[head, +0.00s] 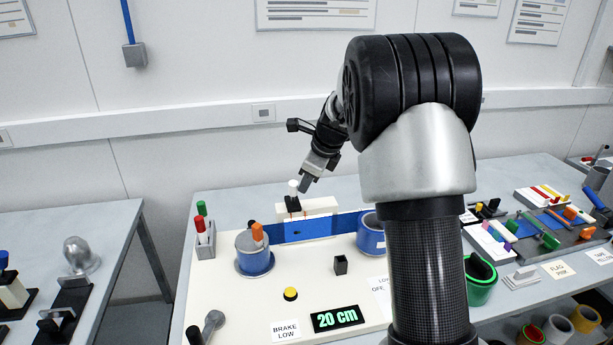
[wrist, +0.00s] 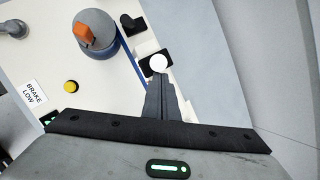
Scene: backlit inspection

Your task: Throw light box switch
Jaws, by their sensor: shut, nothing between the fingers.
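A white-tipped switch (head: 293,187) on a black base stands at the back of the cream panel, in front of a low white box (head: 320,207). In the wrist view its round white knob (wrist: 159,63) shows just beyond my fingertips, over its black plate. My gripper (head: 304,187) is shut and empty, pointing down just right of the knob in the head view. In the wrist view the closed fingers (wrist: 160,80) end right at the knob's near edge. I cannot tell whether they touch it.
A blue-and-grey cylinder (head: 254,262) with an orange handle stands left in front of the switch. A yellow button (head: 290,294), a "20 cm" display (head: 337,318) and a "BRAKE LOW" label (head: 285,330) lie nearer. Red and green handles (head: 201,224) stand at the left edge.

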